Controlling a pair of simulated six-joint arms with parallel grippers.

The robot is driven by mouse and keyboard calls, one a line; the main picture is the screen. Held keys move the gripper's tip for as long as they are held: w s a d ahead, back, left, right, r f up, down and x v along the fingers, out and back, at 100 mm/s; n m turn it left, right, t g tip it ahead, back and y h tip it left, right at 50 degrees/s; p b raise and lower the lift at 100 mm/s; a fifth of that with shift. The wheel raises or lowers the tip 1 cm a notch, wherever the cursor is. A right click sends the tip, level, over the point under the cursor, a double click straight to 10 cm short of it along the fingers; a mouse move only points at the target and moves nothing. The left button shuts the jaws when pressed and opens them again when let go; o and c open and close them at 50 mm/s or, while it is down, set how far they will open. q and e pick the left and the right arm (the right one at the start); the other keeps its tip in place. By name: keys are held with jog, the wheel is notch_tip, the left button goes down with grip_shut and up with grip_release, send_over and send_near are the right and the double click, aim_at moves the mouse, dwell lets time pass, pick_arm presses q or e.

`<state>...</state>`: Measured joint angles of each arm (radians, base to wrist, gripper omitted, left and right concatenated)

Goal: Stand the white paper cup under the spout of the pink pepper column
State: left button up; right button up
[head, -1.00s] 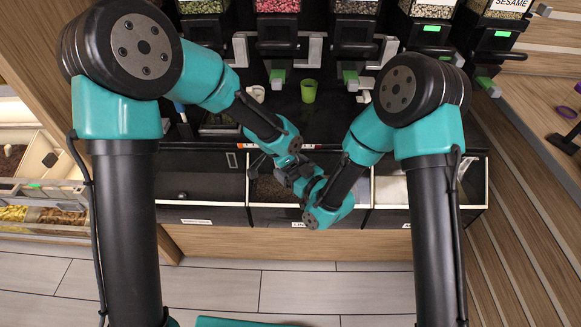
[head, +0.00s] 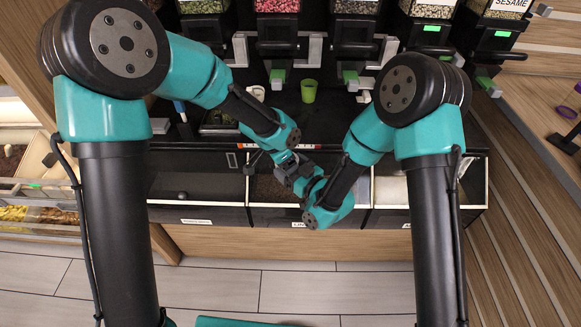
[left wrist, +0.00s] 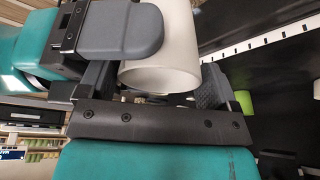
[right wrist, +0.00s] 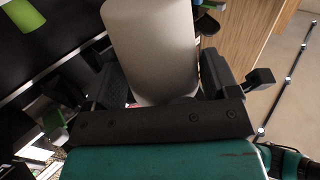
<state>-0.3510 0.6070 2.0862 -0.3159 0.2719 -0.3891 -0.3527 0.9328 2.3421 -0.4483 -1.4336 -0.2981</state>
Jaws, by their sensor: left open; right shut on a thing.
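The white paper cup (left wrist: 165,65) is gripped by my right gripper (right wrist: 160,90), whose two fingers stand on either side of it in the right wrist view (right wrist: 155,45). My left gripper (left wrist: 155,85) is open, with the cup between or just before its fingers; I cannot tell whether they touch it. In the head view my left gripper (head: 288,165) and right gripper (head: 303,182) meet above the front bins, and the cup is hidden there.
A green cup (head: 309,90) stands on the dark counter right of that spout. A small white round item (head: 256,92) is left of it. Other dispenser columns (head: 355,8) flank the pink one. Low bins (head: 200,185) line the front.

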pick_arm(q)
jog(key=v, duration=1)
jog(key=s+a+f+n, duration=0.2)
jog(key=s+a+f, duration=0.15)
jog(key=f, duration=0.65)
jog(key=s+a+f+n, duration=0.2)
jog(key=s+a+f, duration=0.15)
jog(key=f, duration=0.65)
jog(key=s+a+f+n, duration=0.3)
jog(key=s+f+n, duration=0.1)
jog(key=s+f, duration=0.2)
jog(key=s+a+f+n+g, duration=0.1)
jog(key=s+a+f+n, duration=0.2)
jog(key=s+f+n, duration=0.2)
notch_tip(320, 180, down, 2)
jog(key=shift+s+f+g, duration=0.15)
jog(key=shift+s+g, duration=0.15)
jog(key=shift+s, duration=0.3)
